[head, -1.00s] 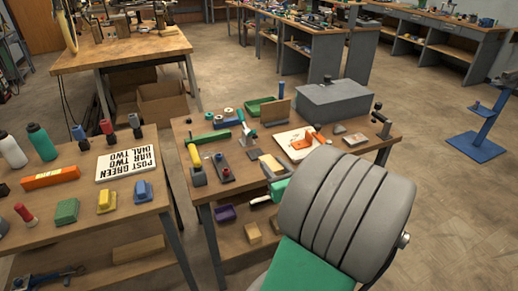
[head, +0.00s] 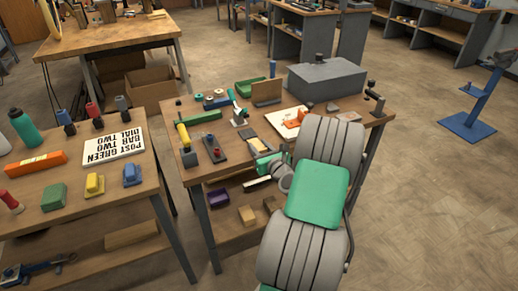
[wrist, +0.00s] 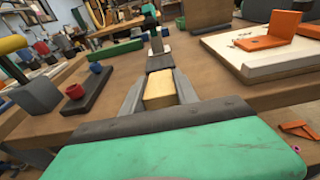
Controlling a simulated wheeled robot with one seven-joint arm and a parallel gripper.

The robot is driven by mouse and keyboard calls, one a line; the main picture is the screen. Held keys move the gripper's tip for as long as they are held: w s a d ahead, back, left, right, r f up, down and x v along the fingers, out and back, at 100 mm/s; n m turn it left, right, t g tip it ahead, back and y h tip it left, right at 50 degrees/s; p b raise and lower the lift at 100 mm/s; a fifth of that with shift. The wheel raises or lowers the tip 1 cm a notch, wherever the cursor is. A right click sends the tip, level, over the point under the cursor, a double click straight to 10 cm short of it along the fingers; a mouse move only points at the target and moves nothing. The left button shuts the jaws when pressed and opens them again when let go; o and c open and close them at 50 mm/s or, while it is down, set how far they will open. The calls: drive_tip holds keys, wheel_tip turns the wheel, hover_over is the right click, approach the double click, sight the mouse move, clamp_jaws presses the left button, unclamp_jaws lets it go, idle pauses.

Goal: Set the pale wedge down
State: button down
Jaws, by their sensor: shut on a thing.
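The pale wedge (wrist: 160,93) sits between the two grey fingers of my gripper (wrist: 157,86) in the wrist view. My gripper is shut on it; the green hand body hides part of its near side. In the head view the pale wedge (head: 257,145) shows small, at the front edge of the middle bench (head: 228,165), with my gripper (head: 257,147) around it. I cannot tell whether the wedge touches the bench top. A dark grey plate (wrist: 160,62) lies just beyond the fingertips and also shows in the head view (head: 248,133).
A toggle clamp (head: 239,117) stands behind the plate. A white board with an orange bracket (head: 293,118) lies to the right, a red-knobbed fixture (head: 213,150) to the left. A large grey box (head: 328,83) stands at the back. The lower shelf holds a purple bin (head: 218,197) and blocks.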

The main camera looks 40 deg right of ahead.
drive_tip(key=shift+r, duration=0.1)
drive_tip(key=c, duration=0.9)
unclamp_jaws()
drive_tip(key=shift+c, duration=0.2)
